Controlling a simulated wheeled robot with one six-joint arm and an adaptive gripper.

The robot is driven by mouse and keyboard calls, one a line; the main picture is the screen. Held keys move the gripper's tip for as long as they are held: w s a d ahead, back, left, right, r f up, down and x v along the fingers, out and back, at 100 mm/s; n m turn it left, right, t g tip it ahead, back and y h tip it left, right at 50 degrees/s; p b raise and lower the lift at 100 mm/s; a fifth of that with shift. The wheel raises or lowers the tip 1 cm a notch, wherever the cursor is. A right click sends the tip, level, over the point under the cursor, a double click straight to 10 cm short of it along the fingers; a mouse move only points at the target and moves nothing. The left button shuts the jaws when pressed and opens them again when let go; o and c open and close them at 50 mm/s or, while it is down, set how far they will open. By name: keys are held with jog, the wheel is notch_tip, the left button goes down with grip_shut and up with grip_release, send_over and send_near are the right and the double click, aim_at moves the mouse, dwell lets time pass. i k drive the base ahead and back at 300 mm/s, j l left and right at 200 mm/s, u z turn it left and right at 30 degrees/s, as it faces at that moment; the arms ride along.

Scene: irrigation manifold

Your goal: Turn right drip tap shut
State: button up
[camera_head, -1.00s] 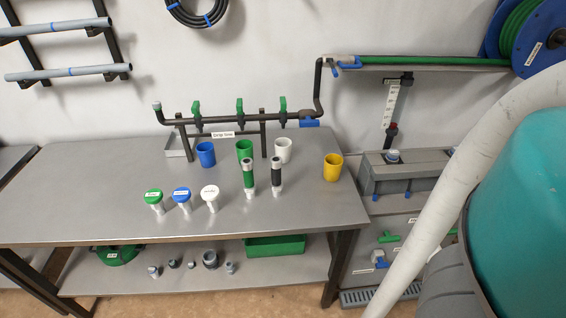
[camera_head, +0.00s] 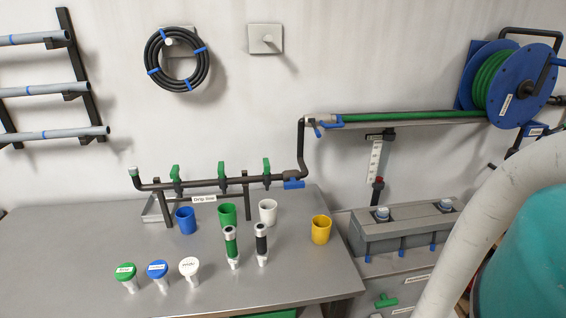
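The right drip tap (camera_head: 266,172) is green and sits at the right end of a row of three on the dark manifold pipe (camera_head: 205,183). Its handle stands upright, across the pipe. The middle drip tap (camera_head: 222,174) and left drip tap (camera_head: 175,176) look the same, also upright. A "Drip line" label (camera_head: 204,198) hangs below the pipe. My gripper is out of view.
On the metal bench (camera_head: 60,250), blue (camera_head: 186,221), green (camera_head: 227,215), white (camera_head: 267,212) and yellow (camera_head: 321,230) cups stand before the manifold. A hose reel (camera_head: 510,85) hangs upper right.

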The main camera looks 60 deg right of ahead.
aim_at(266, 167)
jog(key=l+z, duration=0.1)
jog(key=z, duration=0.25)
jog(key=i+l+z, duration=0.1)
jog(key=z, duration=0.25)
jog(key=i+z, duration=0.1)
jog(key=z, duration=0.25)
